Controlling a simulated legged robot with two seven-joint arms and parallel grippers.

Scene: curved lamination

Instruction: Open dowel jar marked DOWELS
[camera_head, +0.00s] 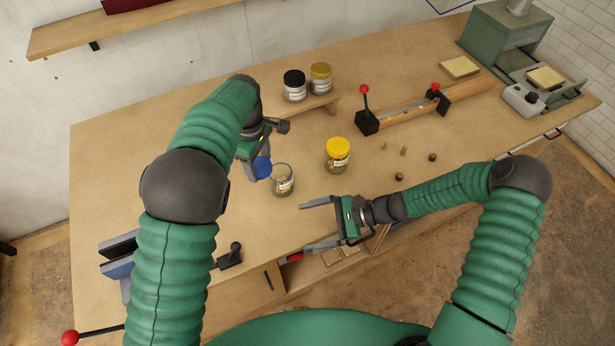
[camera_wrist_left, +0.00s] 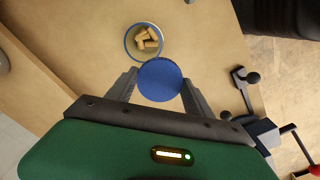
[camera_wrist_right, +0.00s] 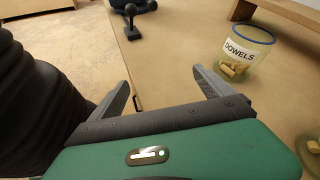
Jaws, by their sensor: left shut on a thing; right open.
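The jar marked DOWELS (camera_wrist_right: 248,52) stands upright on the bench with its top open and wooden dowels inside. It also shows in the head view (camera_head: 282,181) and from above in the left wrist view (camera_wrist_left: 144,41). My left gripper (camera_wrist_left: 160,82) is shut on a blue lid (camera_wrist_left: 160,80), held beside the jar and off it. The lid also shows in the head view (camera_head: 262,167) just left of the jar. My right gripper (camera_wrist_right: 164,88) is open and empty; in the head view (camera_head: 308,225) it is near the bench's front edge, in front of the jar.
A yellow-lidded jar (camera_head: 338,155) stands right of the open jar. Jars with black (camera_head: 294,86) and gold (camera_head: 320,79) lids stand on a low riser behind. Small loose pieces (camera_head: 404,150) lie to the right. A red-knobbed clamp fixture (camera_head: 367,122) stands behind them. The bench's left side is mostly clear.

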